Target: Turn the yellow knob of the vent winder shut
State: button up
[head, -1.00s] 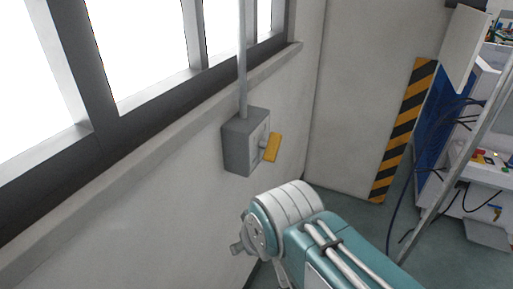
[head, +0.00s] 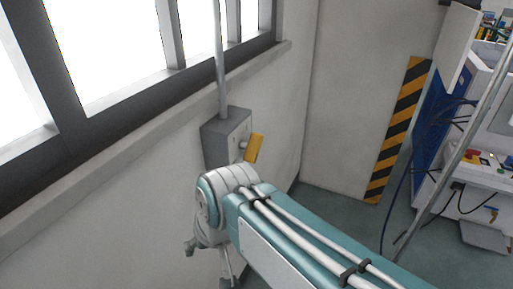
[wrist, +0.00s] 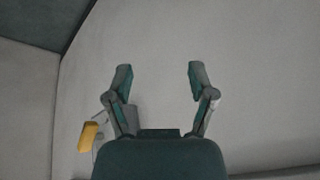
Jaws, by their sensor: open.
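The vent winder is a grey box (head: 225,138) on the pale wall below the window, with a grey pipe rising from it. Its yellow knob (head: 254,148) sticks out on the right side on a short shaft and looks slightly tilted. In the wrist view the yellow knob (wrist: 88,137) is at the lower left, outside and left of the fingers. Part of the grey box (wrist: 102,146) shows beside it, partly hidden by my gripper. My gripper (wrist: 160,77) is open and empty, with bare wall between its fingers. In the head view my arm covers the box's lower edge.
The window ledge (head: 130,124) runs along the wall above the box. A black-and-yellow striped panel (head: 398,130) and equipment with loose cables (head: 490,160) stand at the right. Floor shows between the wall and the equipment.

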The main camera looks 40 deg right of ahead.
jog(key=w+d+f+m+g+y, duration=0.15)
jog(key=w+m+y, duration=0.25)
jog(key=m, duration=0.6)
jog(key=m+t+y, duration=0.2)
jog(key=m+t, duration=1.2)
jog(key=m, duration=1.3)
send_near(259, 148)
jog(key=x, duration=1.1)
jog(key=shift+w+d+f, duration=0.1)
jog(key=shift+w+f, duration=0.05)
jog(key=shift+f, duration=0.05)
grip_shut()
